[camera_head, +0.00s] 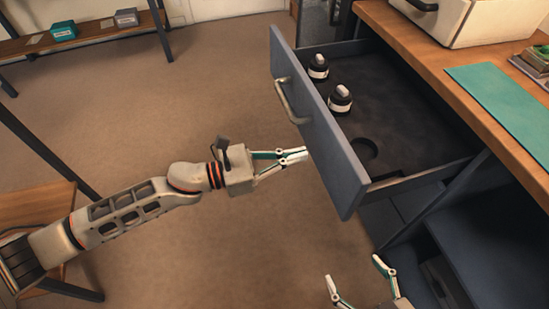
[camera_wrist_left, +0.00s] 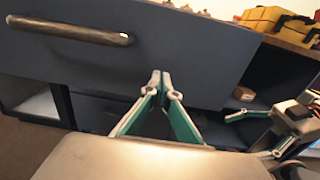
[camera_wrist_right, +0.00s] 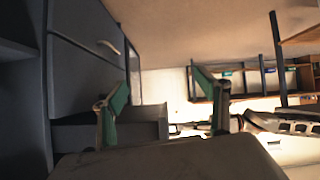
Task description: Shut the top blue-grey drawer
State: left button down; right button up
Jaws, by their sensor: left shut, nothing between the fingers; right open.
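The top blue-grey drawer (camera_head: 322,130) stands pulled out from under the wooden worktop. Its bar handle (camera_head: 287,103) also shows in the left wrist view (camera_wrist_left: 70,30). My left gripper (camera_head: 305,154) is shut and empty at the outer face of the drawer front, to the right of and below the handle in the head view. I cannot tell whether its fingertips (camera_wrist_left: 159,75) touch the panel. My right gripper (camera_head: 355,270) is open and empty, low beside the cabinet.
The wooden worktop (camera_head: 440,65) bears a teal mat (camera_head: 505,105) and a white box (camera_head: 475,22). An open lower compartment (camera_head: 490,245) shows below. A shelf (camera_head: 90,33) with small boxes stands at the far left. The floor before the drawer is clear apart from my arms.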

pick_arm(q)
jog(key=shift+x, duration=1.2)
jog(key=shift+d, duration=0.1)
jog(key=shift+d, duration=0.15)
